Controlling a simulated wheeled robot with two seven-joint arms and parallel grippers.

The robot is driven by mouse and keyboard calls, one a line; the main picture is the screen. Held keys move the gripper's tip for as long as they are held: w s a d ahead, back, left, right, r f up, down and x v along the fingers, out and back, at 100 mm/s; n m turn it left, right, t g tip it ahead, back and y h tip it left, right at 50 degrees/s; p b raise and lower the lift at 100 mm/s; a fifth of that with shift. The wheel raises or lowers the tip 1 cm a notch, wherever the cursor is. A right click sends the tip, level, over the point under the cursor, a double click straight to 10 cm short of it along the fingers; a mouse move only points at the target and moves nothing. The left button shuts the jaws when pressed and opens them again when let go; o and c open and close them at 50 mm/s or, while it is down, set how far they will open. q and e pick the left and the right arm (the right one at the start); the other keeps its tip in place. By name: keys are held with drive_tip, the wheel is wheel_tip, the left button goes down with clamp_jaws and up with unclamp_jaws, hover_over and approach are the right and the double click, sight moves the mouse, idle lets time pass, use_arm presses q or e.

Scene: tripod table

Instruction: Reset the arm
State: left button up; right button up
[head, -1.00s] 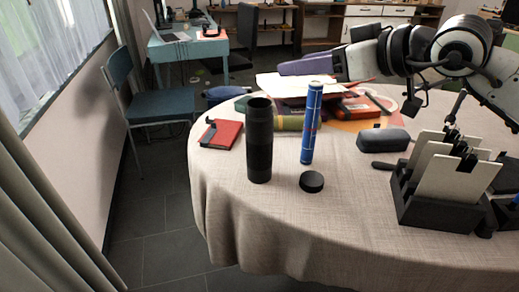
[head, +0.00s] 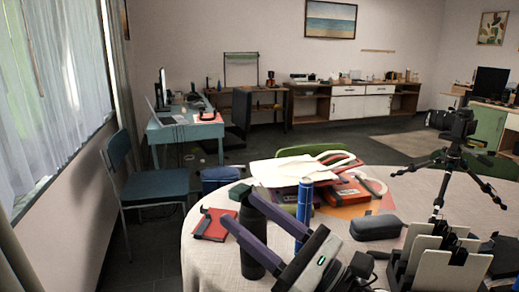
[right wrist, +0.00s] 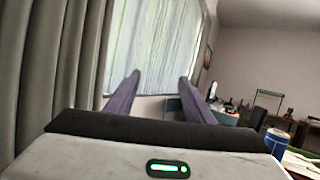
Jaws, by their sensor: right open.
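My right gripper (head: 237,206) has long purple fingers. It is open and empty, pointing up and left in the head view. Its fingers cross in front of the dark bottle (head: 250,266) and hide part of it; I cannot tell whether they touch. The blue tube (head: 304,208) stands upright behind the gripper. My left gripper is not in view.
The round table (head: 205,248) has a red notebook (head: 214,224), papers (head: 290,170), a dark case (head: 376,227), a holder with light panels (head: 440,270) and a camera on a tripod (head: 452,150). A blue chair (head: 155,187) stands left, with floor between.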

drive_tip(key=d+f+m+t+h+p, duration=0.1)
drive_tip(key=d+f+m+t+h, duration=0.15)
drive_tip(key=f+m+h, duration=0.65)
drive_tip(key=d+f+m+t+p, duration=0.1)
drive_tip(key=d+f+m, duration=0.3)
drive_tip(key=m, duration=1)
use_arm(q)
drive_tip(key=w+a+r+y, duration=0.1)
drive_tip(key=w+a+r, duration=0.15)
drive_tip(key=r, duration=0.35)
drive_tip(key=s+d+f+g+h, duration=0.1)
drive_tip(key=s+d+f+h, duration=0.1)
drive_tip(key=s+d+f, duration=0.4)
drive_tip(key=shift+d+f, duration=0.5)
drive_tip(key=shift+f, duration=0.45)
use_arm(e)
drive_tip(key=s+d+f+m+g+h, duration=0.2)
drive_tip(key=s+d+f+m, duration=0.1)
drive_tip(key=s+f+m, duration=0.4)
drive_tip(key=s+d+f+m+g+h, duration=0.2)
drive_tip(key=s+f+m, duration=0.5)
drive_tip(key=f, duration=0.5)
drive_tip(key=s+d+f+m+g+h, duration=0.2)
drive_tip(key=s+d+f+m+g, duration=0.2)
drive_tip(key=s+f+m, duration=0.4)
wheel_tip(320, 180, down, 2)
drive_tip(key=shift+d+f+m, duration=0.25)
drive_tip(key=shift+d+m, duration=0.05)
drive_tip(key=shift+d, duration=0.55)
